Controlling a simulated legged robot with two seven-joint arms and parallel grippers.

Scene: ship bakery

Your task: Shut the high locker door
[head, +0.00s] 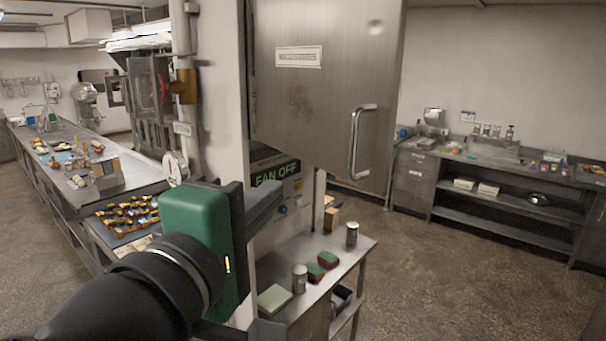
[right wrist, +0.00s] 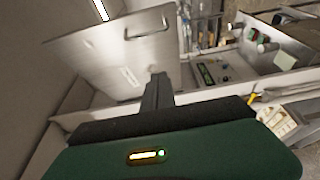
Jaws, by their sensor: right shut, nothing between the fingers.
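The high locker door (head: 325,85) is a brushed metal panel with a white label and a bar handle (head: 356,140) on its right side. It stands swung out, its handle side nearer to me. My right gripper (head: 272,200), with a green body, is below the door's lower left part. Its fingers are shut and empty. In the right wrist view the fingertips (right wrist: 157,82) overlap the door (right wrist: 105,55) near its label; I cannot tell whether they touch it. The locker's inside is hidden in the head view. My left gripper is not in view.
Below the door are a FAN OFF panel (head: 277,172) and a small metal table (head: 338,262) with cans and several small items. A pipe and wall post stand left of the door. A long counter (head: 135,172) runs at left, another (head: 420,170) at right. Open floor lies right.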

